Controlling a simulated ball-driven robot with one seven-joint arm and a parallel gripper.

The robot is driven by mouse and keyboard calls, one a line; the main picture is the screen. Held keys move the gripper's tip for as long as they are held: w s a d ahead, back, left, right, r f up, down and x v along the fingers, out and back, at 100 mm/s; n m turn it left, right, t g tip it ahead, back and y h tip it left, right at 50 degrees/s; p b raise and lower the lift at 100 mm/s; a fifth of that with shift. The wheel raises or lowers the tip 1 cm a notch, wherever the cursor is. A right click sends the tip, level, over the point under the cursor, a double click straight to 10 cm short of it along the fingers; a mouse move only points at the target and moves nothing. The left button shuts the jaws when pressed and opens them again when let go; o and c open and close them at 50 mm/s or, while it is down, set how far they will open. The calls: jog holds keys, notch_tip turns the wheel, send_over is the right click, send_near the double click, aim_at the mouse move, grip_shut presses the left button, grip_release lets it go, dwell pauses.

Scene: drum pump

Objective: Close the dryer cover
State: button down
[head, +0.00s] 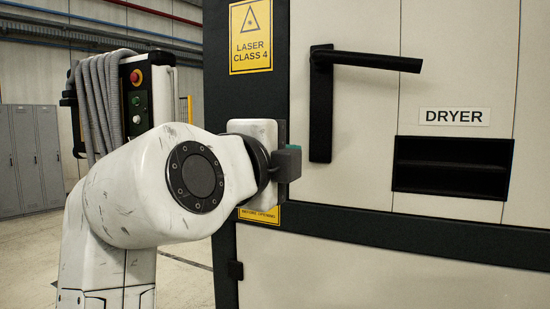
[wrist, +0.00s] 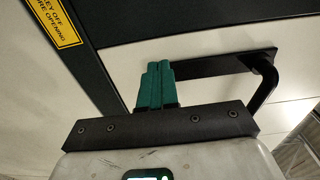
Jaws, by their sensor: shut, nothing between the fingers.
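A white panel (head: 450,90) on the machine front carries a DRYER label (head: 454,117). Below the label is a dark recessed opening (head: 452,165) with a ledge across it. I cannot tell whether a separate cover hangs at this opening. My gripper (wrist: 158,66) has green fingers pressed together, with nothing between them. In the head view it is mostly hidden behind its grey body, at the left of the door handle and away from the opening. The black door handle (head: 365,60) has a long vertical plate; a black handle (wrist: 225,62) also shows beyond the fingers in the wrist view.
A black frame (head: 400,235) runs below the white panel. A yellow laser sign (head: 250,37) is on the frame at the left. A control box (head: 137,100) with coiled hose stands behind my arm. Grey lockers (head: 28,160) line the far left. The floor at left is open.

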jog(key=b+v, duration=0.2)
jog(key=v, duration=0.8)
jog(key=w+d+f+n+g, duration=0.1)
jog(key=w+d+f+n, duration=0.15)
jog(key=f, duration=0.45)
jog(key=w+d+f+n+g, duration=0.1)
jog(key=w+d+f+n, duration=0.2)
jog(key=f, duration=0.4)
jog(key=w+d+f+n+g, duration=0.1)
jog(key=d+f+n, duration=0.1)
jog(key=d+f, duration=0.3)
jog(key=s+d+f+n+g+y+p, duration=0.1)
jog(key=s+d+f+n+g, duration=0.15)
jog(key=d+f, duration=0.6)
jog(key=s+d+f+n+g+y+p, duration=0.1)
jog(key=d+f+n, duration=0.3)
jog(key=f, duration=0.9)
jog(key=s+d+f+n+g+y, duration=0.2)
jog(key=s+d+f+n+g, duration=0.45)
jog(key=s+f, duration=0.8)
jog(key=s+f+n+g+y, duration=0.1)
jog(key=s+f, duration=0.2)
jog(key=s, duration=0.4)
jog(key=s+d+f+n+g+y, duration=0.1)
jog(key=s+f, duration=0.3)
jog(key=s, duration=0.4)
jog(key=shift+d+y+p, duration=0.35)
jog(key=shift+y+p, duration=0.1)
jog(key=shift+y, duration=0.05)
